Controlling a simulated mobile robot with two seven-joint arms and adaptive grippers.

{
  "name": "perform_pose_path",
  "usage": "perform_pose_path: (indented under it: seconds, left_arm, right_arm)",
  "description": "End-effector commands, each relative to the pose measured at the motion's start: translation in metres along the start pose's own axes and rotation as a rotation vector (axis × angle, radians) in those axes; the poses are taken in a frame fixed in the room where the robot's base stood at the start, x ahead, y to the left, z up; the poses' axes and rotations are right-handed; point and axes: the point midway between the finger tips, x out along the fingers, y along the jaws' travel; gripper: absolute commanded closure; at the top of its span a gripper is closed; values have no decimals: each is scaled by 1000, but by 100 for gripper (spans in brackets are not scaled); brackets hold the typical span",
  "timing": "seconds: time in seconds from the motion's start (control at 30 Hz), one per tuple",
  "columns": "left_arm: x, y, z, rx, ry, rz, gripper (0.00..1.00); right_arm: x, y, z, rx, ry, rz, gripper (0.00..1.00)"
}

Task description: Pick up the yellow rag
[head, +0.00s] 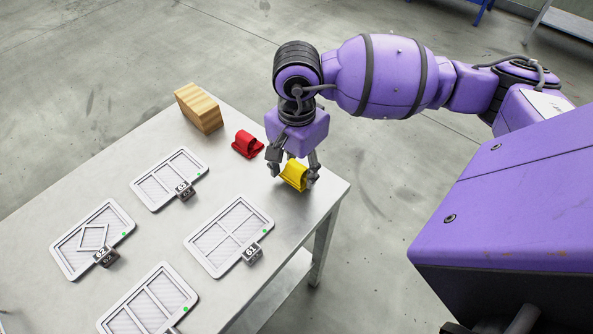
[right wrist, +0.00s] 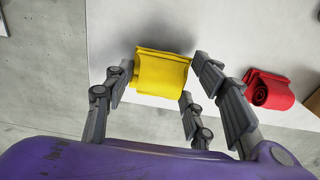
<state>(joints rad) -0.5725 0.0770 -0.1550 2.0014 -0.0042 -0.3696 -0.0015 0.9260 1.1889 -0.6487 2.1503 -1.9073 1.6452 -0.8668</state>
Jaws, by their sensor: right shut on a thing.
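The yellow rag (head: 294,175) is a folded bundle near the right edge of the table in the head view. My right gripper (head: 293,173) comes down over it from above and is shut on it. In the right wrist view the yellow rag (right wrist: 161,72) sits between the fingers of my right gripper (right wrist: 160,75), with a shadow on the table beside it. I cannot tell whether it still touches the table. My left gripper is not in view.
A red rag (head: 247,144) lies just left of my right gripper, and it also shows in the right wrist view (right wrist: 268,90). A wooden block (head: 198,108) stands at the table's back corner. Several white framed panels with numbered blocks (head: 252,252) cover the table (head: 160,235).

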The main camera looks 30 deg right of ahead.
Motion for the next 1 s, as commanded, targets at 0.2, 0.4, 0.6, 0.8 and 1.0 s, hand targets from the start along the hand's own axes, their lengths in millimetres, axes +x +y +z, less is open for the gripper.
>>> perform_pose_path:
  seconds: [0.2,0.4,0.6,0.8,1.0]
  left_arm:
    - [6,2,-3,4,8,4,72]
    - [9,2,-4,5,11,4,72]
    - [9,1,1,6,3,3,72]
    - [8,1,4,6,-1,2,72]
    - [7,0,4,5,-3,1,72]
  right_arm:
    - [-40,8,21,-7,0,-6,75]
    - [-81,26,62,-11,-3,-5,75]
    - [-101,44,102,-9,-3,-4,75]
    - [-112,54,123,-4,-1,-4,75]
    - [-114,57,128,-1,1,-3,75]
